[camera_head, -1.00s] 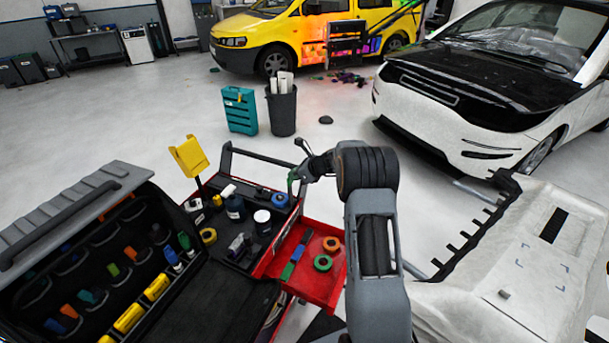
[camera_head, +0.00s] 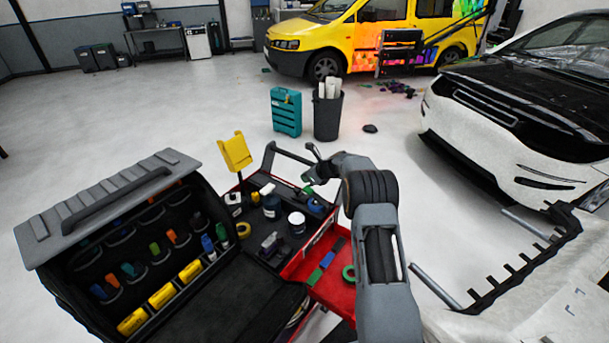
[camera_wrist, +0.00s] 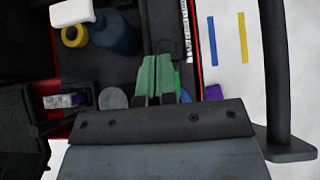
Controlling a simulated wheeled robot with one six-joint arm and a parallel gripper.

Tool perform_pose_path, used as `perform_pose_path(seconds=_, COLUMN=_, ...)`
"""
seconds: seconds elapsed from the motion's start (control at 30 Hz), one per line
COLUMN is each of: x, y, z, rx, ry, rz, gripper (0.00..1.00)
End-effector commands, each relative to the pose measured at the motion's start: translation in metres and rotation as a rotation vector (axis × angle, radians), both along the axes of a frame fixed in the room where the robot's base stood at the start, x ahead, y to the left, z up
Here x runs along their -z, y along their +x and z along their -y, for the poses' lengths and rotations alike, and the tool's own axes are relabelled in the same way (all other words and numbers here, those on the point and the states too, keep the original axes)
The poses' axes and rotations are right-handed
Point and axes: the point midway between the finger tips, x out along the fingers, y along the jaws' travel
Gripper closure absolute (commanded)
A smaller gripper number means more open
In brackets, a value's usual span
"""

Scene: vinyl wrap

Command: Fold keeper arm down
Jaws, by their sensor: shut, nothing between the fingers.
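My gripper (camera_head: 308,184) is above the far side of the red tool cart (camera_head: 335,291). In the wrist view, my gripper's green fingers (camera_wrist: 155,72) are together with nothing between them, over the cart's dark top tray. A black toothed rail (camera_head: 522,272) runs along the edge of the white-covered bench at the right. Grey rods (camera_head: 435,287) stick out beside this rail. I cannot tell which part is the keeper arm. My gripper is well apart from the rail and rods.
An open black tool case (camera_head: 112,215) stands at the left. Bottles and tape rolls, including a yellow one (camera_head: 243,229), lie in the cart tray. A black bin (camera_head: 327,115), teal case (camera_head: 286,110) and white car (camera_head: 510,110) stand beyond. The floor between cart and car is clear.

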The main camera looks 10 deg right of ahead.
Motion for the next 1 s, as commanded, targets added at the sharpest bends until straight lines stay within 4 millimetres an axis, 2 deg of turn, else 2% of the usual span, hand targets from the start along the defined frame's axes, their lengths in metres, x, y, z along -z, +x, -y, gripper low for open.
perform_pose_path(seconds=0.17, x=0.001, y=-0.002, z=0.006, rx=0.007, ry=0.004, rz=0.0, gripper=1.0)
perform_pose_path(seconds=0.67, x=-0.015, y=-0.001, z=0.001, rx=0.0, ry=0.005, rz=0.001, gripper=1.0)
perform_pose_path(seconds=1.0, x=-0.016, y=-0.001, z=0.001, rx=0.0, ry=0.005, rz=0.001, gripper=1.0)
